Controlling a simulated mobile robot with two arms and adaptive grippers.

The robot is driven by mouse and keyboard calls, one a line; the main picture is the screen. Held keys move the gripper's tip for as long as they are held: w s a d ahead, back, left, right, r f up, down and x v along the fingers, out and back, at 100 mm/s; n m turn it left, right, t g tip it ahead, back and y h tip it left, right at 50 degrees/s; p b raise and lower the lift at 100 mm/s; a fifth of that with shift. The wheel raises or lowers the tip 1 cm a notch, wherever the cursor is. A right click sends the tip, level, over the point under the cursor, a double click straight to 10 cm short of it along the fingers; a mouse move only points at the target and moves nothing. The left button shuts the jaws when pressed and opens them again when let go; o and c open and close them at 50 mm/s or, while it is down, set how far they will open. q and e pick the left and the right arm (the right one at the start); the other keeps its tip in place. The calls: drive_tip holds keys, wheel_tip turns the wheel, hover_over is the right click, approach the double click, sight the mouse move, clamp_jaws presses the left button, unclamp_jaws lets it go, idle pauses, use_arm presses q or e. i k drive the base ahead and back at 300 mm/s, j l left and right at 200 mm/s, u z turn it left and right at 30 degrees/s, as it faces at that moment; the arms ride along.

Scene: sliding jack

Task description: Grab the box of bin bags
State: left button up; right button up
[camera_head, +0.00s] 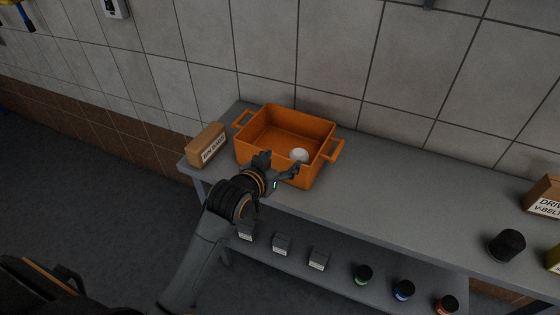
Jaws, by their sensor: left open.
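The box of bin bags (206,145) is a small brown cardboard box with a white label on its front. It stands at the left end of the grey table (400,195), just left of an orange crate. My left gripper (279,165) is open, with its fingers spread in front of and over the near wall of the crate. It is to the right of the box and apart from it. My right gripper is not in view.
A black jar (507,245) and a V-belt box (544,198) stand at the right. Small grey boxes (281,244) and several jars (403,290) are on the lower shelf. The table's middle is clear; a tiled wall is behind.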

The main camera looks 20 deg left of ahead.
sight(201, 150)
drive_tip(key=u, duration=1.25)
